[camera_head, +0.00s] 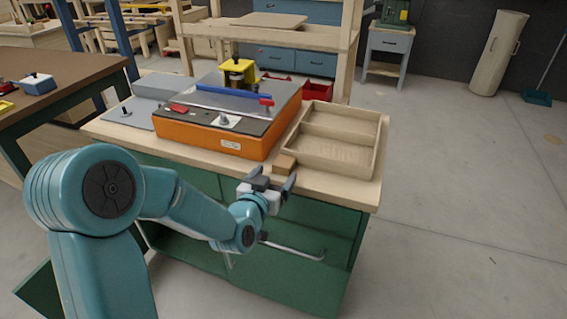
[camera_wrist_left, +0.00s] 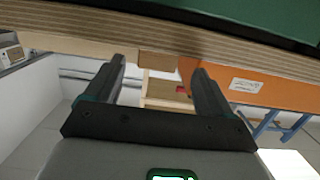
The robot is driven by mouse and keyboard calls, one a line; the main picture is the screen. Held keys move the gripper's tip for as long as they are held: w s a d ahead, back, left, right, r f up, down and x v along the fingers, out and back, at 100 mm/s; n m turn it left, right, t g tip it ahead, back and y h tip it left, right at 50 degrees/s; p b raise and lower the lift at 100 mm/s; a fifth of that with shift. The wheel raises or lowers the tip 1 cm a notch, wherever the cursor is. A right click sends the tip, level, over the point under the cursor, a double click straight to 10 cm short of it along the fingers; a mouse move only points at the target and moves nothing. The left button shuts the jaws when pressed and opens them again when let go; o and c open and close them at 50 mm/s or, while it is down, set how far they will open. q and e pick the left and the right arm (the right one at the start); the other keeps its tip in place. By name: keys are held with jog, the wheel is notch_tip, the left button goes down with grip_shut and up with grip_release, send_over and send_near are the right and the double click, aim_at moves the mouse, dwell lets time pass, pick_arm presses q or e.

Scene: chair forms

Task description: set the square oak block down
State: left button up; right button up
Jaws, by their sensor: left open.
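The square oak block (camera_head: 285,165) is a small brown block resting on the bench top (camera_head: 340,187) near its front edge, just in front of the tray's near left corner. My left gripper (camera_head: 271,183) is at the bench's front edge, with its fingers apart and pointing toward the block. In the left wrist view, which looks upside down, the block (camera_wrist_left: 158,65) shows in line with the gap between the two open fingers (camera_wrist_left: 157,75). No finger visibly touches it. My right gripper is in neither view.
An orange machine with a grey top (camera_head: 210,138) stands left of the block. A divided wooden tray (camera_head: 378,140) lies behind and right of it. The green cabinet (camera_head: 300,275) with a bar handle is below. Open floor lies to the right.

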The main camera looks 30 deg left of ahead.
aim_at(281, 169)
pick_arm(q)
jog(key=x, duration=0.4)
jog(key=shift+w, duration=0.4)
jog(key=shift+r, duration=0.1)
jog(key=c, duration=1.1)
